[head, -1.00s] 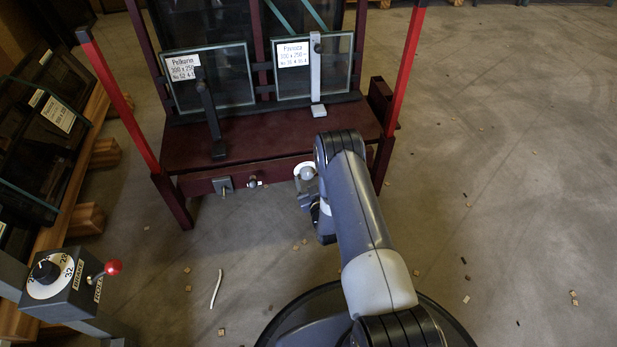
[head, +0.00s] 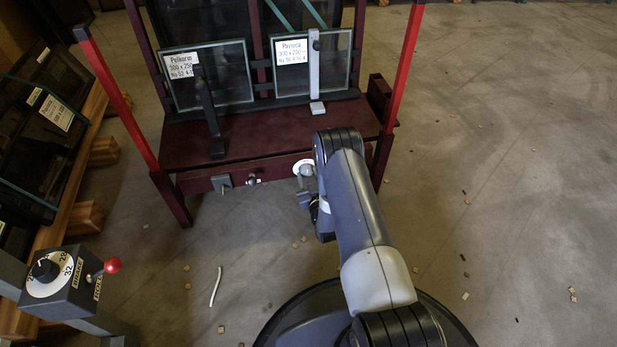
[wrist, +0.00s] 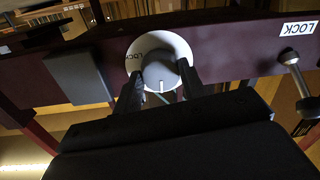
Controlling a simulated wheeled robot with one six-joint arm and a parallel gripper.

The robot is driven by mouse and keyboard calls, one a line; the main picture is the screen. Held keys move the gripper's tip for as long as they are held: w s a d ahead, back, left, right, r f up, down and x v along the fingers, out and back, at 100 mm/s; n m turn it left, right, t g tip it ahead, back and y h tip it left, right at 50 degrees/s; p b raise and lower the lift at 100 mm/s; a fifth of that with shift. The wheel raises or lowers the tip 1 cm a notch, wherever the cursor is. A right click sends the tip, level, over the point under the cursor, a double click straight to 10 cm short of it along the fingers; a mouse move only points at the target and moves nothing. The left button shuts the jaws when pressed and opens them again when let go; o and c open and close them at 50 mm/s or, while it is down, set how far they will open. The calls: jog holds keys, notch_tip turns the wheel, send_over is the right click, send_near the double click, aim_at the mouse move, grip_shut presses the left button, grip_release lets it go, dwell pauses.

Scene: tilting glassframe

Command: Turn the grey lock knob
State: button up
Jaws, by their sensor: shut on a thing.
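The grey lock knob (wrist: 160,70) sits on a white dial (wrist: 147,42) lettered LOCK, on the dark red beam of the frame. A pale mark shows on the knob's lower edge in the wrist view. My gripper (wrist: 160,88) has one dark finger on each side of the knob and is shut on it. In the head view the knob (head: 306,171) and its dial show at the front beam, just left of my arm. My gripper (head: 312,200) is mostly hidden there behind my arm.
A small lever (wrist: 291,68) by another LOCK label and a dark block (wrist: 78,77) flank the knob. Two glass panes (head: 225,80) (head: 335,70) stand above, behind upright clamps. Red posts (head: 404,70) edge the frame. A control box (head: 75,280) with a red-tipped lever stands lower left.

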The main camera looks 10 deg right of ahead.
jog(key=m, duration=0.6)
jog(key=shift+f, duration=0.1)
jog(key=m, duration=0.5)
jog(key=shift+a+m+t+h, duration=0.15)
jog(key=shift+m+t+h, duration=0.15)
jog(key=shift+m, duration=0.1)
jog(key=m, duration=0.6)
jog(key=shift+m+h, duration=0.3)
jog(key=shift+m, duration=0.1)
jog(key=m, duration=0.5)
jog(key=shift+m+h, duration=0.3)
jog(key=o, duration=1)
jog(key=shift+s, duration=0.15)
